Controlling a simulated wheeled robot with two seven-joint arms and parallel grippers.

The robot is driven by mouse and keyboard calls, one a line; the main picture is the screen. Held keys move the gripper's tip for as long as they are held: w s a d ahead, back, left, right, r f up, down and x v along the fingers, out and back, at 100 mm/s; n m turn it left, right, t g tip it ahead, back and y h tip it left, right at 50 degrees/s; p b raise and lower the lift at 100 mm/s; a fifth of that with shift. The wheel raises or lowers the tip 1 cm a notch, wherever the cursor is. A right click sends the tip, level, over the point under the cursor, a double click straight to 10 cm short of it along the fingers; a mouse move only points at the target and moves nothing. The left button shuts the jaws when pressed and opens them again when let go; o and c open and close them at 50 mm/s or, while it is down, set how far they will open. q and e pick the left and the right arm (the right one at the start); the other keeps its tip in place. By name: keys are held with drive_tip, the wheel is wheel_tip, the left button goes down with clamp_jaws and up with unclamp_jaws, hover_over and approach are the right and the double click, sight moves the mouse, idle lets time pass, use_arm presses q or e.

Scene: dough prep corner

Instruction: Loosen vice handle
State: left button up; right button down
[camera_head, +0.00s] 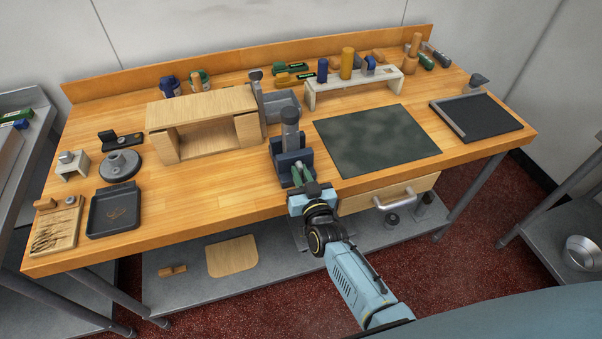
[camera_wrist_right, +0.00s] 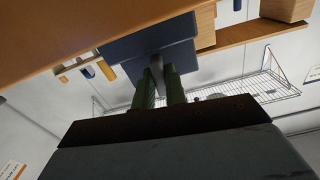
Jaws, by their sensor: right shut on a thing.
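The vice (camera_head: 291,158) is dark blue-grey and stands at the front edge of the wooden bench. It fills the upper middle of the right wrist view (camera_wrist_right: 140,42). My right gripper (camera_head: 301,175) reaches in from the front, and its green fingers (camera_wrist_right: 159,92) are on either side of a grey rod, the vice handle (camera_wrist_right: 157,66). The fingers are shut on the handle, on the near side of the vice. The handle is mostly hidden by the fingers in the head view. My left gripper is not in view.
A dark green mat (camera_head: 377,140) lies to the right of the vice, and a wooden stand (camera_head: 202,108) is to its left. A drawer with a metal handle (camera_head: 395,199) sits under the bench's front edge. The bench between the black tray (camera_head: 115,211) and the vice is clear.

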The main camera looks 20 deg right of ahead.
idle(0.3)
drive_tip(key=c, duration=1.7)
unclamp_jaws()
drive_tip(key=s, duration=1.3)
drive_tip(key=shift+s+d, duration=0.25)
drive_tip(key=s+d+f+n+g+y+b, duration=0.15)
drive_tip(key=s+f+g, duration=0.45)
drive_tip(key=f, duration=0.9)
drive_tip(key=s+a+f+n+g+b, duration=0.1)
drive_tip(key=s+f+g+b, duration=0.2)
drive_tip(key=s+f, duration=0.8)
drive_tip(key=s+d+f+g+b, duration=0.1)
drive_tip(key=s+d+f+g, duration=0.1)
drive_tip(key=s+f, duration=0.4)
drive_tip(key=s+d+f+g+h+b, duration=0.1)
drive_tip(key=s+d+f+g, duration=0.2)
drive_tip(key=s+f, duration=0.3)
drive_tip(key=s+d+f+g+h+b, duration=0.1)
drive_tip(key=s+d+f+g, duration=0.2)
drive_tip(key=s+f, duration=0.3)
drive_tip(key=shift+s+d+f+n+b, duration=0.1)
drive_tip(key=shift+s+d+n+b, duration=0.1)
drive_tip(key=shift+s+d, duration=0.25)
drive_tip(key=shift+s+d+f+n+b, duration=0.1)
drive_tip(key=shift+s+d+n+b, duration=0.1)
drive_tip(key=shift+s, duration=0.45)
